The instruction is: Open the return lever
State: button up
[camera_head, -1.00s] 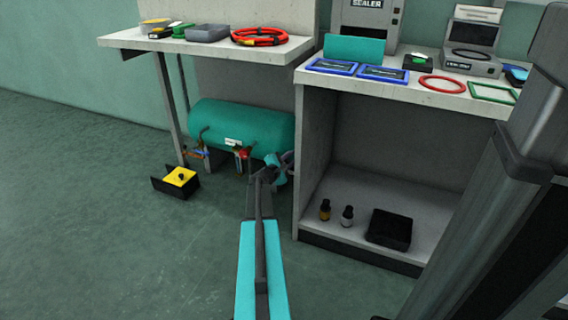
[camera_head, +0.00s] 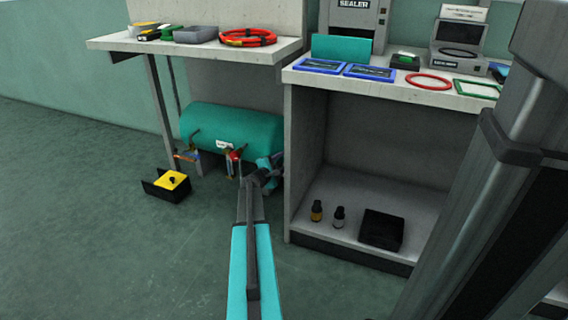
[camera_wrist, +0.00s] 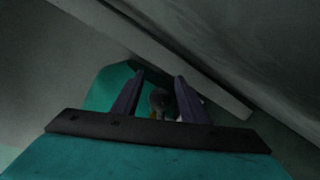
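A teal tank (camera_head: 235,126) lies under the left bench. Small levers hang at its underside: an orange and blue one (camera_head: 187,155) at the left and a red one (camera_head: 233,160) near the middle. I cannot tell from the labels which is the return lever. My gripper (camera_head: 268,168) is low at the tank's right end, partly hidden by my arm. In the wrist view my gripper (camera_wrist: 156,92) has its two dark fingers apart. A dark round part (camera_wrist: 160,100) shows between or beyond them, with the teal tank (camera_wrist: 105,85) behind. I cannot tell whether they touch it.
A black and yellow box (camera_head: 168,184) stands on the floor left of the tank. Bench legs (camera_head: 160,110) stand close to the tank's left. The right bench's wall (camera_head: 300,160) is just right of my gripper. Two bottles and a black tray (camera_head: 382,230) sit on its lower shelf.

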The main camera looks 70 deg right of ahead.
dwell(0.3)
jog(key=shift+p+v, duration=0.35)
jog(key=shift+v, duration=0.6)
jog(key=p+v, duration=0.3)
jog(key=v, duration=0.9)
jog(key=shift+p, duration=0.3)
jog(key=shift+d, duration=0.1)
